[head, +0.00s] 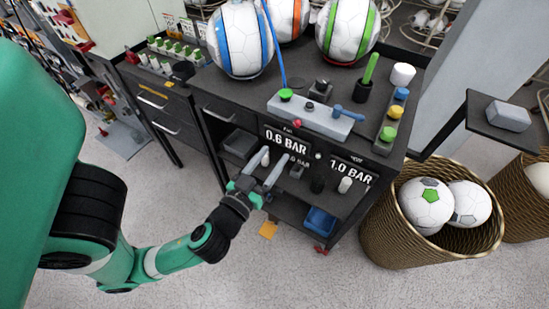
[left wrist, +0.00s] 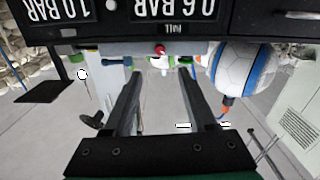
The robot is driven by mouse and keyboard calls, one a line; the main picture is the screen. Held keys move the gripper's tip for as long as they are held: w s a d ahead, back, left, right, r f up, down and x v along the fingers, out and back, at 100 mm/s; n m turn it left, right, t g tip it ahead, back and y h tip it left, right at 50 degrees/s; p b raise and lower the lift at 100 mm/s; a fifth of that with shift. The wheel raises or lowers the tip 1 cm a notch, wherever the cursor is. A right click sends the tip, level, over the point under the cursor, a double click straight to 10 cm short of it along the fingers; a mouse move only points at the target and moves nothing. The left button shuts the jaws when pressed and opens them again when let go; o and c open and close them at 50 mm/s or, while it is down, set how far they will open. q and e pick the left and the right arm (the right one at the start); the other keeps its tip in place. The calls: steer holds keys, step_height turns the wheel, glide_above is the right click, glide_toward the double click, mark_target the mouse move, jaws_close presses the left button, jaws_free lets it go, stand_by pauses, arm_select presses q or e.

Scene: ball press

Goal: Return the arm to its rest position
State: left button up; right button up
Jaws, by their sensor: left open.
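My left gripper (head: 268,170) is open and empty in front of the dark workbench (head: 218,90), below its top. Its two fingers point toward the shelf opening under the 0.6 BAR display (head: 286,139). In the left wrist view the gripper (left wrist: 158,75) shows two parallel fingers with nothing between them, and the picture looks upside down. My green left arm (head: 165,258) comes in from the left of the head view. My right gripper does not show.
Several balls, one blue-striped (head: 240,40) and one green-striped (head: 347,30), stand on the bench. A grey pump unit (head: 315,117) with a blue hose lies at its front. A wicker basket (head: 390,225) with footballs stands right. Bare floor (head: 200,285) lies in front.

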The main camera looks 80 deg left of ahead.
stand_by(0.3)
arm_select(q)
steer(key=w+d+r+n+t, duration=0.25)
steer(key=w+r, duration=0.45)
steer(key=r, duration=0.5)
steer(key=w+d+r+n+t, duration=0.2)
steer(key=w+d+r+t, duration=0.15)
steer(key=w+r, duration=0.6)
steer(key=s+d+r+m+t+h, duration=0.1)
steer(key=d+r+m+t+h, duration=0.4)
steer(key=d+r+m+h, duration=0.45)
steer(key=s+d+r+m+t+h, duration=0.2)
steer(key=d+r+m+t+h, duration=0.3)
steer(key=r, duration=0.7)
step_height(320, 180, up, 38)
steer(key=a+m+p, duration=0.1)
steer(key=p, duration=3.8)
steer(key=shift+w+a+g+h, duration=0.15)
steer(key=shift+a+g+h, duration=0.2)
steer(key=shift+h, duration=0.1)
